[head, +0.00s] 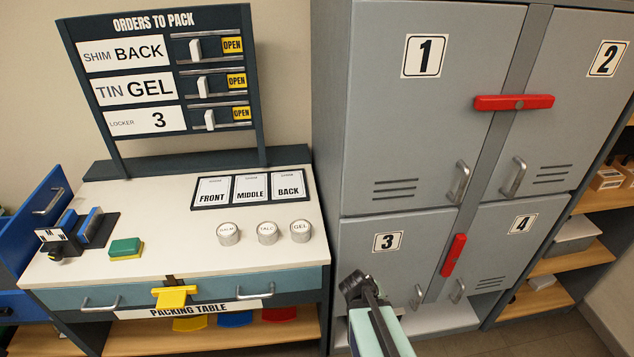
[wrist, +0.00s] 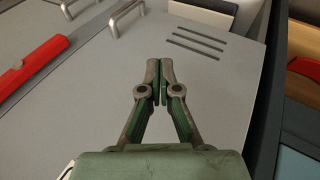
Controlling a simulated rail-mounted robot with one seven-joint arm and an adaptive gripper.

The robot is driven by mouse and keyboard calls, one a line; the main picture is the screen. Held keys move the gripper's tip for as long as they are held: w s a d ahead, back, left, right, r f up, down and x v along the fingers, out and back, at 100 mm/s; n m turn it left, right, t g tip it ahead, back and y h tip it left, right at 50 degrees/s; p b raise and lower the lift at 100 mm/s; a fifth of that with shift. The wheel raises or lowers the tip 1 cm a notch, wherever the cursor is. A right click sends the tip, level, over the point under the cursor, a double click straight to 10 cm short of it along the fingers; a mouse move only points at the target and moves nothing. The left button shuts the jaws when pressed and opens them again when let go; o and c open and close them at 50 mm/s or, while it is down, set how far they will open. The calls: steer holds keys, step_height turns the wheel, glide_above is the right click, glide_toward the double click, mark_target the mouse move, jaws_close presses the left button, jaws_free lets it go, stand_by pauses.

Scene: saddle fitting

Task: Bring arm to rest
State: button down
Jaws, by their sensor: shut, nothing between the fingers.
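My gripper (wrist: 160,80) is shut and empty, its two fingertips pressed together in the wrist view. In the head view my gripper (head: 354,288) shows dark at the end of my pale green arm, low in the picture in front of the locker cabinet. In the wrist view it is in front of a grey locker door (wrist: 225,85) with vent slots. I cannot tell whether it touches the door. A red latch bar (wrist: 30,68) shows at the left of that view.
Locker doors 1 (head: 420,110), 2 (head: 580,110), 3 (head: 375,262) and 4 (head: 505,250) look closed. A red bar (head: 513,102) spans 1 and 2; the lower red bar (head: 453,255) is tilted. The packing table (head: 170,225) stands left, its tins on top.

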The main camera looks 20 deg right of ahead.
steer(key=s+a+f+g+y, duration=0.2)
steer(key=s+a+f, duration=0.3)
steer(key=s, duration=0.4)
steer(key=s+a+f+g+y, duration=0.2)
steer(key=s+a+f+g, duration=0.2)
steer(key=s+a, duration=0.4)
steer(key=s+a+f+g+y, duration=0.2)
steer(key=s+a+f, duration=0.5)
steer(key=s, duration=0.4)
steer(key=shift+s+n+g, duration=0.3)
steer(key=shift+s+g, duration=0.05)
steer(key=shift+g, duration=0.25)
steer(key=shift+d+f, duration=0.1)
